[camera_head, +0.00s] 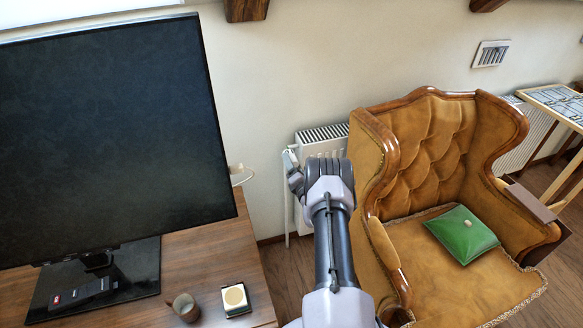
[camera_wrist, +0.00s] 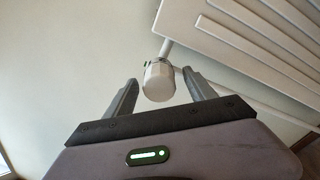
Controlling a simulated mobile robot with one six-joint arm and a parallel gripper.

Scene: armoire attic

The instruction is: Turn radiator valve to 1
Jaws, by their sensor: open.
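The radiator valve (camera_wrist: 158,82) is a white ribbed knob on a white pipe, seen in the middle of the wrist view. My gripper (camera_wrist: 160,84) is open, with one dark finger on each side of the knob. The knob appears between or just beyond the fingertips, and I see no contact. The number on the knob is not readable. In the head view, the white radiator (camera_head: 322,138) stands against the wall behind the armchair. My arm reaches to its left end there, and the gripper (camera_head: 293,168) partly hides the valve. The radiator's panel (camera_wrist: 255,45) fills the wrist view's upper right.
A tan wing armchair (camera_head: 425,160) with a green cushion (camera_head: 462,235) stands close on the right of my arm. A wooden desk (camera_head: 205,262) with a large monitor (camera_head: 110,130), a mug (camera_head: 186,307) and a remote (camera_head: 82,293) is on the left. A narrow gap lies between them.

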